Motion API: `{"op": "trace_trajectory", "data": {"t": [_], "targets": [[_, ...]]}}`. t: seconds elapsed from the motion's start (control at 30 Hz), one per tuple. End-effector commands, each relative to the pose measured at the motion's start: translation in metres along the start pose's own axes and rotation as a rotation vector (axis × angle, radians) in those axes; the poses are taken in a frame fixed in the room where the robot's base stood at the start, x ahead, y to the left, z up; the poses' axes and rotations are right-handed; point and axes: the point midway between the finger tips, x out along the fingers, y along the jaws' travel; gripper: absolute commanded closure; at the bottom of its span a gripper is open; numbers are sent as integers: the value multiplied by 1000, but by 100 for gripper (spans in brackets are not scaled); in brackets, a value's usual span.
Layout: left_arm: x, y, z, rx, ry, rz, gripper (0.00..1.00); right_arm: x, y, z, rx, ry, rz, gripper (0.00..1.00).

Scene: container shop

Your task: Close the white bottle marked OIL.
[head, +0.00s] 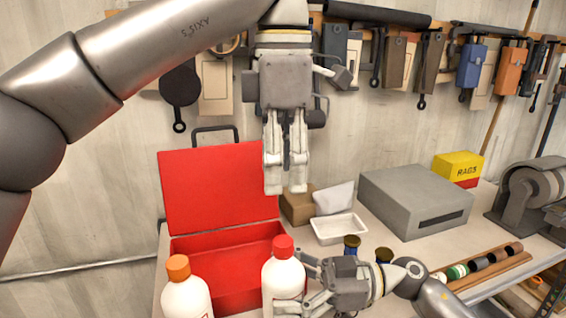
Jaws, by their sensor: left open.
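A white bottle with a red cap (283,275) stands at the bottom centre, in front of the red box. A second white bottle with an orange cap (186,295) stands to its left. No OIL lettering is readable on either, so I cannot tell which is marked OIL. The red cap sits on the bottle's top; how tight it is does not show. My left gripper (286,190) is open and empty, pointing down above the red cap and apart from it. My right gripper (292,285) has its fingers around the red-capped bottle from the right.
An open red toolbox (220,190) stands behind the bottles. A white tray (338,230), a grey box (415,197), a yellow RAGS box (458,168) and a bench grinder (530,195) line the bench. Small dark-capped bottles (351,244) stand near my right arm. Tools hang on the wall.

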Motion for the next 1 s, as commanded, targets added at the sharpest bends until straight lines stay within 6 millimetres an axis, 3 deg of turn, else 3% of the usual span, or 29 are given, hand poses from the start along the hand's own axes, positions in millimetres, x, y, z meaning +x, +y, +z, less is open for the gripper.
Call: {"op": "trace_trajectory", "data": {"t": [0.37,0.8,1.0], "targets": [[0,0,0,0,0,0,50,-10,1,1,0,-2,2,15],[0,0,0,0,0,0,50,-96,1,1,2,-3,4,15],[0,0,0,0,0,0,50,-117,1,1,2,0,1,15]]}}
